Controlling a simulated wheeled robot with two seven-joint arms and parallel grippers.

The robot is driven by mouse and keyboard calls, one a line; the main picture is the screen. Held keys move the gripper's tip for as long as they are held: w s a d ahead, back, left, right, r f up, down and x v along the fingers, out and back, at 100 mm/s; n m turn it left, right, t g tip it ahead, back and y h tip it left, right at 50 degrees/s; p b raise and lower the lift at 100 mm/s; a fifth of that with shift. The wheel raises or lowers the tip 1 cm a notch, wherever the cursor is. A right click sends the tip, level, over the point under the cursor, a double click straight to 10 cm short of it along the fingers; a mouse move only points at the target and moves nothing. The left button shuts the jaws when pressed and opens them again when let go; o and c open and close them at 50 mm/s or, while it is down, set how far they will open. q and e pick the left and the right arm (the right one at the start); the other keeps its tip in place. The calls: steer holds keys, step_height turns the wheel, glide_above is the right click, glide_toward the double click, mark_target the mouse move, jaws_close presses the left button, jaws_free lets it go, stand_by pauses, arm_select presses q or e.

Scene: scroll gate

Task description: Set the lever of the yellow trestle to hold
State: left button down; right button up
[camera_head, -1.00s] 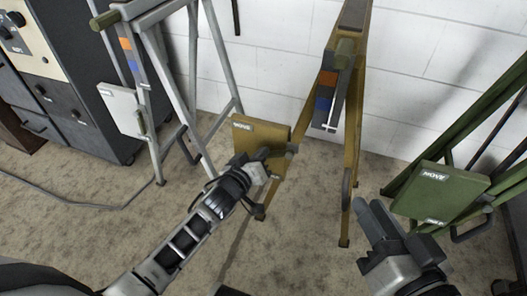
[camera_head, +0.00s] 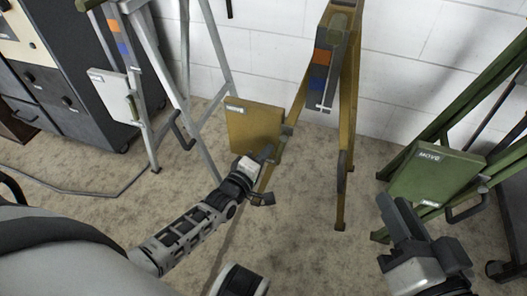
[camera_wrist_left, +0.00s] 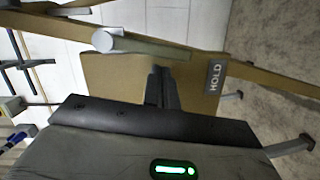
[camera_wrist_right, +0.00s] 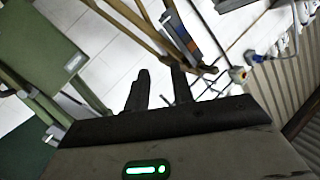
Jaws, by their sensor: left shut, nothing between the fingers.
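The yellow trestle (camera_head: 352,120) stands in the middle of the head view, with a yellow plate (camera_head: 256,127) on its left side. The plate's upper label is too small to read surely. In the left wrist view the same plate (camera_wrist_left: 120,75) bears the word HOLD at its right edge. An olive rod with a round grey end (camera_wrist_left: 103,40) crosses beside the plate; I cannot tell if it is the lever. My left gripper (camera_head: 268,152) is shut and empty, at the plate's lower right; contact is unclear. My right gripper (camera_head: 393,208) is open and empty, near the green trestle.
A green trestle (camera_head: 436,172) with a MOVE plate stands at right. A white-grey trestle (camera_head: 185,75) with a white plate (camera_head: 113,95) stands at left, before a dark cabinet (camera_head: 75,70). Carpet (camera_head: 300,240) is clear between the trestles; a white block wall is behind.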

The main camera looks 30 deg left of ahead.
arm_select(q)
steer(key=shift+d+f+n, duration=0.15)
steer(key=shift+d+n, duration=0.1)
steer(key=shift+n, duration=0.15)
arm_select(e)
steer(key=shift+r, duration=0.45)
steer(key=shift+f, duration=0.1)
